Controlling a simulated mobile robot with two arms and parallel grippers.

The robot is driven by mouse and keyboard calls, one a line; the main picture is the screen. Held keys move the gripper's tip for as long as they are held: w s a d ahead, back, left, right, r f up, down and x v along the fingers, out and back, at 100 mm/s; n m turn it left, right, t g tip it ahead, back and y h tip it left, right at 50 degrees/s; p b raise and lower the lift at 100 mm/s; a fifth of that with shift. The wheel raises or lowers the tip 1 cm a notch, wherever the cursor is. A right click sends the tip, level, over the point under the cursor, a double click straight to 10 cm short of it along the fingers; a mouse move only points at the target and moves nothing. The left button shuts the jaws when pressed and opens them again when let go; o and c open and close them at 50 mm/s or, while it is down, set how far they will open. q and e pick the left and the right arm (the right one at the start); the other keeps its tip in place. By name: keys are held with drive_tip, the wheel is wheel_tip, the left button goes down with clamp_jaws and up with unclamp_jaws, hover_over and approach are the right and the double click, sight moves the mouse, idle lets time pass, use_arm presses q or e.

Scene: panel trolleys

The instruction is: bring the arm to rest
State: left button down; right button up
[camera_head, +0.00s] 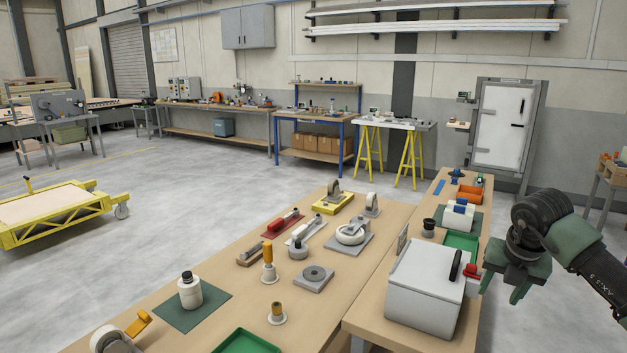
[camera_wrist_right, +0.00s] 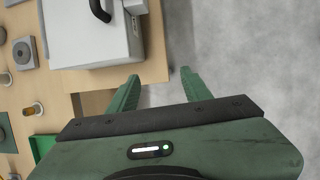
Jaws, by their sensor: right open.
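My right arm comes in from the right in the head view, dark grey and green. Its right gripper (camera_head: 503,284) points down at the right of the bench, beside the white box (camera_head: 424,299) and apart from it. In the right wrist view the two green fingers of this gripper (camera_wrist_right: 160,88) are spread with nothing between them. Behind them lie the bench edge and bare floor. The white box (camera_wrist_right: 88,40) shows there at the upper left, with its black handle on top. My left gripper is in neither view.
The right bench carries the white box, a green tray (camera_head: 461,242) and an orange bin (camera_head: 469,195). The left bench (camera_head: 220,262) holds casters, a white bottle (camera_head: 189,291) and small tools. A yellow trolley (camera_head: 60,215) stands far left.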

drive_tip(key=w+a+f+m+y, duration=0.1)
drive_tip(key=a+f+y, duration=1.1)
drive_tip(key=a+f, duration=0.8)
drive_tip(key=a+f+m+t, duration=0.3)
drive_tip(key=f+m+t, duration=0.3)
drive_tip(key=f+m, duration=0.2)
drive_tip(key=s+d+f+m+h, duration=0.4)
drive_tip(key=s+f+m, duration=0.2)
drive_tip(key=s+f, duration=0.5)
drive_tip(key=s+d+f+m+h, duration=0.4)
drive_tip(key=s+f+m, duration=0.2)
drive_tip(key=f, duration=0.8)
drive_tip(key=s+f+m+g+h, duration=0.1)
drive_tip(key=s+f, duration=0.4)
drive_tip(key=s, duration=0.7)
drive_tip(key=s+f+m+g+h, duration=0.1)
drive_tip(key=s+f+m+g, duration=0.2)
drive_tip(key=s, duration=1)
drive_tip(key=s+f+m+g, duration=0.2)
drive_tip(key=s+f+g, duration=0.2)
drive_tip(key=s, duration=0.9)
wheel_tip(320, 180, down, 3)
drive_tip(key=shift+a+r+m+g+h, duration=0.2)
drive_tip(key=shift+a+m+g+h, duration=0.1)
drive_tip(key=shift+g+h, duration=0.1)
